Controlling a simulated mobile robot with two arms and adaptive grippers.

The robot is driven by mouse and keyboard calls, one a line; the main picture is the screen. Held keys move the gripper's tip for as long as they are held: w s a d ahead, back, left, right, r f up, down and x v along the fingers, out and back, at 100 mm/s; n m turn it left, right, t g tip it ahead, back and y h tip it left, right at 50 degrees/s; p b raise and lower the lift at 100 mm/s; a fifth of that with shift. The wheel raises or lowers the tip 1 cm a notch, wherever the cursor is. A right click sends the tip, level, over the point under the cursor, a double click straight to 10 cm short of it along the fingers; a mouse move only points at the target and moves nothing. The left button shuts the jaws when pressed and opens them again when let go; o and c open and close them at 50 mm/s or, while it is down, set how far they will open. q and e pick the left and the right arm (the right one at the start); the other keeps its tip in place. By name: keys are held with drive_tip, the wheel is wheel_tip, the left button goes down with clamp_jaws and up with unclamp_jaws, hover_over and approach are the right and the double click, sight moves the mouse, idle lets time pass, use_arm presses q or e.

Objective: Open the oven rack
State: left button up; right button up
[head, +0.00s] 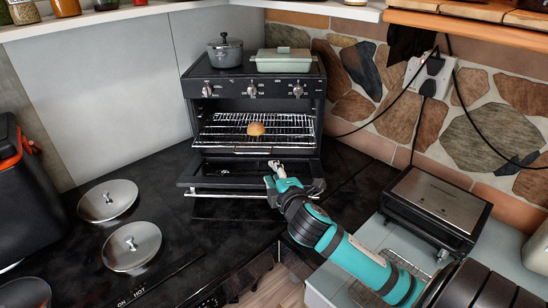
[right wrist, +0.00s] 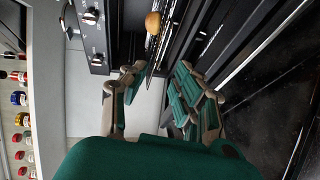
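A black toaster oven (head: 260,108) stands on the dark counter with its door (head: 235,180) folded down open. Inside, a wire oven rack (head: 225,130) carries a round bun (head: 256,129). The bun (right wrist: 153,24) and the rack's edge (right wrist: 151,55) also show in the right wrist view. My right gripper (head: 275,168) is at the oven's front, above the right part of the open door and just in front of the rack. In the right wrist view its fingers (right wrist: 158,88) are apart, with the rack's edge near the gap; I cannot tell whether they touch it. My left gripper is not in view.
A grey pot (head: 225,52) and a pale green dish (head: 284,61) sit on the oven. Two metal lids (head: 132,246) lie at the left. A steel-topped appliance (head: 437,200) stands at the right, and black cables hang along the stone wall. A shelf overhangs above.

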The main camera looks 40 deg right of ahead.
drive_tip(key=w, duration=0.2)
drive_tip(key=w+f+p, duration=0.1)
drive_tip(key=w, duration=0.2)
drive_tip(key=w+f, duration=0.1)
drive_tip(key=w, duration=0.2)
drive_tip(key=shift+d+f, duration=0.1)
drive_tip(key=shift+d, duration=0.3)
drive_tip(key=x, duration=0.4)
drive_tip(key=p+x, duration=0.1)
drive_tip(key=x, duration=0.3)
drive_tip(key=shift+w+f+p, duration=0.1)
drive_tip(key=shift+f+p, duration=0.2)
drive_tip(key=shift+w+d+f, duration=0.15)
drive_tip(key=shift+w+d, duration=0.05)
drive_tip(key=shift+w, duration=0.4)
drive_tip(key=c, duration=0.5)
clamp_jaws()
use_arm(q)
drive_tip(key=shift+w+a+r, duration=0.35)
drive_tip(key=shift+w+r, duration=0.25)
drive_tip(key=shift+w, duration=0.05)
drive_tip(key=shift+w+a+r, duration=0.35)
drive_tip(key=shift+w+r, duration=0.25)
